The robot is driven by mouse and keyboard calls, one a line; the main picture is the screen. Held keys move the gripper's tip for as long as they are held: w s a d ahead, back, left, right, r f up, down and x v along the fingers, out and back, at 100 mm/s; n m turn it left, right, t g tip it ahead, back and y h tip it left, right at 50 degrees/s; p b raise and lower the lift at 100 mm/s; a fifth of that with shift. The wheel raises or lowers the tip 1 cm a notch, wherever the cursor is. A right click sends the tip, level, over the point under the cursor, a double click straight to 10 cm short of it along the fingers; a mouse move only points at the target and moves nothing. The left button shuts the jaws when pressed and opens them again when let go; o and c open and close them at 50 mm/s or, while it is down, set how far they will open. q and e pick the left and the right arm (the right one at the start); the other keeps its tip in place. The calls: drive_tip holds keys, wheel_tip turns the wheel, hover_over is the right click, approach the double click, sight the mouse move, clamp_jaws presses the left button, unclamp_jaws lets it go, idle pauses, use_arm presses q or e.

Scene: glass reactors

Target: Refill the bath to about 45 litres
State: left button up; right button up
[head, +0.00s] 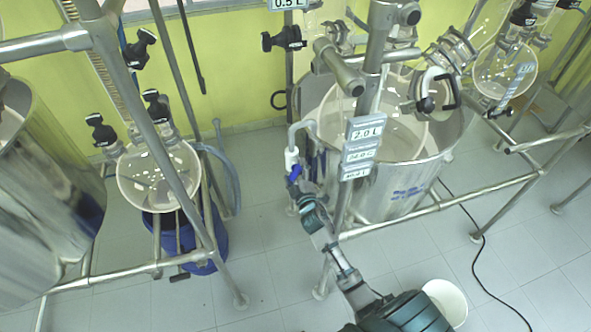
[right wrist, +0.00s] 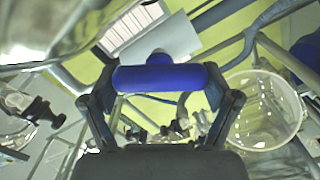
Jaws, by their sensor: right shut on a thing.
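The bath (head: 392,196) is a steel tub right of centre in the head view, with a glass vessel (head: 385,130) inside it. A white tap (head: 291,158) on a grey pipe stands at the tub's left side. Its blue handle (head: 295,173) also shows large across the right wrist view (right wrist: 160,78). My right gripper (head: 301,186) is shut on the blue handle, one finger at each end in the wrist view. A stacked readout (head: 364,148) shows 2.0 L on top; its lower lines are too small to read surely. The bath's water level is unclear. My left gripper is out of view.
Steel frame tubes (head: 440,206) cross in front of the tub. A white bucket (head: 447,300) stands on the floor beside my right arm. A black cable (head: 478,262) runs over the tiles at right. Another glass vessel (head: 158,178) hangs above a blue drum (head: 205,240) at left.

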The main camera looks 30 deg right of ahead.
drive_tip(key=shift+a+f, duration=0.1)
drive_tip(key=shift+f, duration=0.1)
idle(0.3)
drive_tip(key=o, duration=0.9)
drive_tip(key=shift+r, duration=0.1)
drive_tip(key=v, duration=1.2)
